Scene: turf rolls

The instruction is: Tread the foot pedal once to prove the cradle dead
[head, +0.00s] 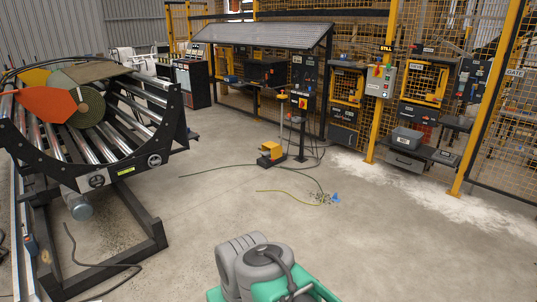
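The cradle (152,128) stands at the left, a black curved frame with shiny rollers on a dark base. A roll with a green-brown spiral end and an orange-red flap lies on its rollers. A yellow and dark box on the floor (270,154), which looks like the foot pedal, sits in the middle distance beside a control post (302,120). Its tread is too small to make out. My green and grey body part shows at the bottom centre, well short of the pedal. My gripper is not in view.
Cables lie on the floor around the pedal, with small blue debris (334,197) in front of the post. Yellow mesh fencing (497,130) and a bench with grey boxes (407,138) stand at the right. Open concrete floor lies between me and the pedal.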

